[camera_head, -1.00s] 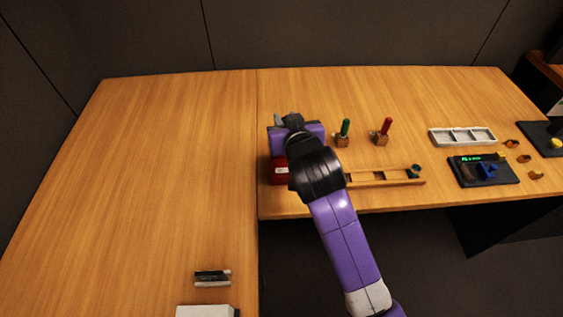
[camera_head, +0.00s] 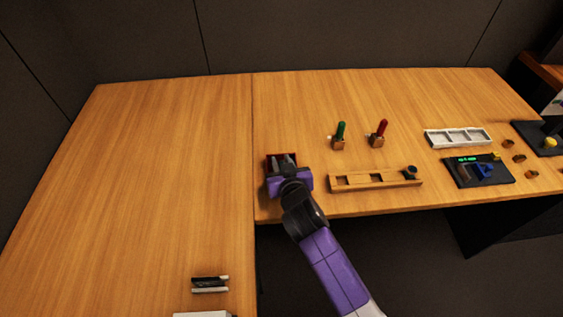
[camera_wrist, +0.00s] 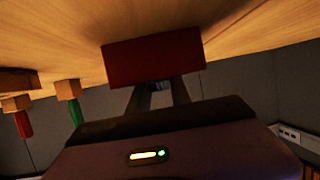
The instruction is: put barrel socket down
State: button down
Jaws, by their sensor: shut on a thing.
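My gripper (camera_head: 284,162) is at the red box (camera_head: 270,161), near the left end of the right-hand table section. Its fingers overlap the box's inside in the head view. In the wrist view the red box (camera_wrist: 153,57) stands in front of my gripper (camera_wrist: 160,92) and hides the fingertips. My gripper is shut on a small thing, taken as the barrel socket. A small grey-blue patch shows between the fingers, but its shape is mostly hidden. I cannot tell whether it touches the box floor.
A wooden slotted rack (camera_head: 348,182) with a dark round piece (camera_head: 411,172) lies right of the box. Green-handled (camera_head: 340,131) and red-handled (camera_head: 380,130) tools stand behind it. A white tray (camera_head: 458,138) and black panel (camera_head: 479,170) are farther right. The left table is mostly clear.

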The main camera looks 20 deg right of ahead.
jog(key=shift+f, duration=0.15)
jog(key=c, duration=1.5)
grip_release()
jog(key=shift+o, duration=0.2)
jog(key=shift+r, duration=0.35)
jog(key=b+v, duration=0.1)
jog(key=v, duration=1.1)
jog(key=shift+f, duration=0.2)
jog(key=shift+s, duration=0.1)
